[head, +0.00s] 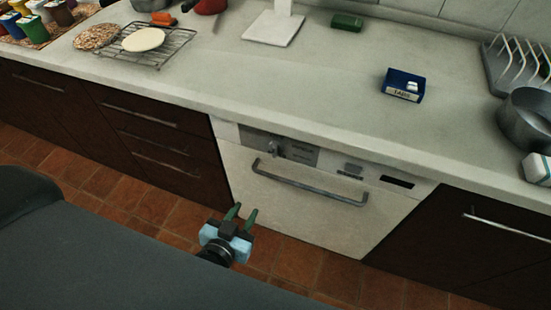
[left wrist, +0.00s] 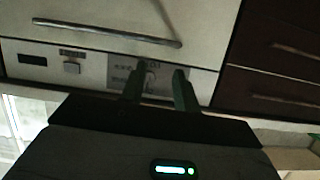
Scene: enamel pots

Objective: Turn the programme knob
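The white dishwasher (head: 310,205) is built in under the counter, its door shut. The programme knob (head: 272,149) appears as a small dark shape at the left of the grey panel (head: 300,151). My left gripper (head: 241,212) is in front of the dishwasher, below and left of the knob and apart from it. Its two green fingers are spread with nothing between them. In the left wrist view the picture is upside down; the fingers (left wrist: 160,76) overlap the grey panel (left wrist: 122,73), and the knob cannot be made out clearly. My right gripper is not in view.
A bar handle (head: 310,187) crosses the door below the panel. A square button (head: 353,169) and dark display (head: 397,182) are to the right. The counter edge overhangs above. A blue tabs box (head: 403,85) stands on the counter. The floor in front is clear.

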